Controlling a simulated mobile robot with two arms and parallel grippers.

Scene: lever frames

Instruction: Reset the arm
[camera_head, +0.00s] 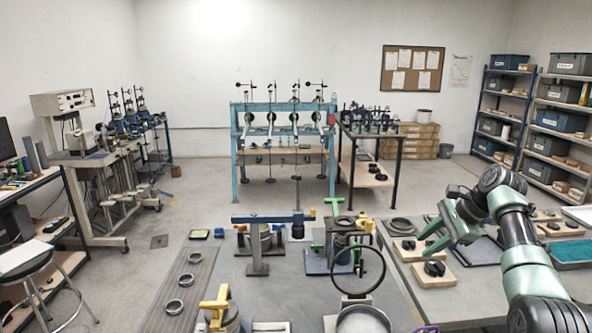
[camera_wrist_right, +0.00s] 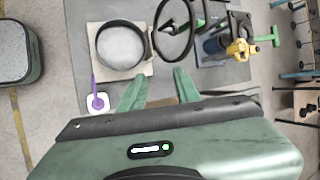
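Several fixtures with levers stand on the grey table, and I cannot tell which one is the task's arm. One has a long blue horizontal arm (camera_head: 270,218) on a grey post (camera_head: 257,255). A yellow lever (camera_head: 216,304) sits on a round fixture at the front left. A dark ring wheel (camera_head: 360,270) stands upright near the middle; it also shows in the right wrist view (camera_wrist_right: 174,30). My right gripper (camera_head: 422,240) is open and empty above the right side, its two green fingers apart (camera_wrist_right: 159,88). My left gripper is not in view.
A round pan (camera_wrist_right: 121,46) on a board and a purple-handled tool (camera_wrist_right: 96,98) lie near the right gripper. Wooden blocks with dark parts (camera_head: 434,274) lie on the right table. Grey rings (camera_head: 181,280) lie on a ribbed mat at left. Floor behind is partly clear.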

